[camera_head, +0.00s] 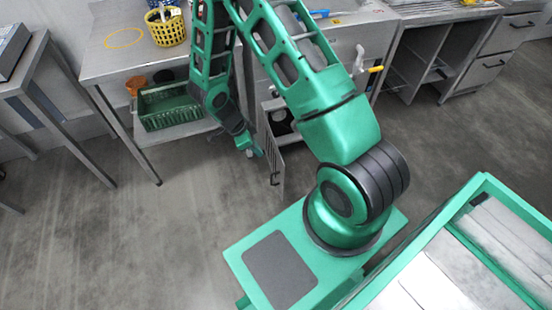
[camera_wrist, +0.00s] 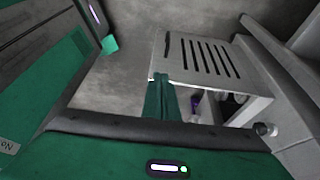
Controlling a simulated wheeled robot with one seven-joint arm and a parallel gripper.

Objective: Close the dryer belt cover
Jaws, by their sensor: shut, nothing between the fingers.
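The dryer belt cover is a thin grey slotted panel (camera_head: 273,165). It stands swung out from the front of a grey machine, so it is open. The wrist view shows the cover (camera_wrist: 222,78) with its row of dark slots, and the opening (camera_wrist: 206,104) beside it with pale round parts and something purple inside. My gripper (camera_head: 254,152) is shut and empty, just left of the cover. In the wrist view my green fingertips (camera_wrist: 160,78) are together at the cover's near corner; I cannot tell whether they touch it.
A table (camera_head: 120,62) at the left carries a yellow basket (camera_head: 167,28). A green crate (camera_head: 176,108) sits on its lower shelf. A valve with a yellow handle (camera_head: 376,69) sticks out right of the cover. Open grey floor (camera_head: 150,235) lies left and in front.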

